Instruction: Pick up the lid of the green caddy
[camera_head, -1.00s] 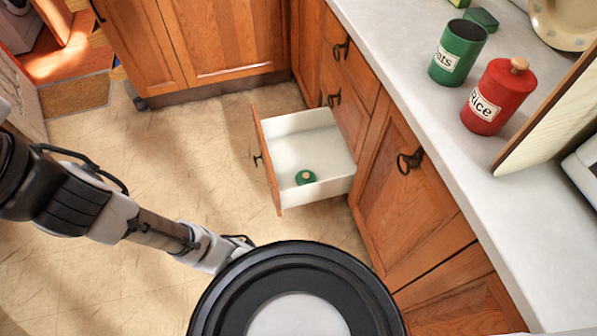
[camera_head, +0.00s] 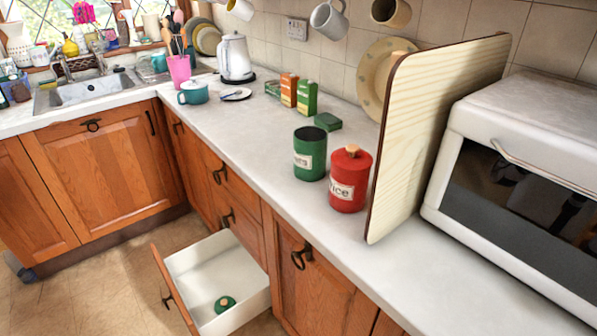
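The green caddy (camera_head: 310,153) stands upright on the counter without a lid, its dark inside showing and a partly hidden label on its front. A green round lid with a pale knob (camera_head: 225,304) lies in the open drawer (camera_head: 198,265), near its front right part. The red caddy labelled Rice (camera_head: 350,180) stands just right of the green one with its own lid on. My gripper is not in view.
A wooden board (camera_head: 430,130) stands upright right of the red caddy, with a white microwave (camera_head: 520,170) beyond it. A small green box (camera_head: 327,121) lies behind the green caddy. The drawer juts out over the floor. The front counter strip is mostly clear.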

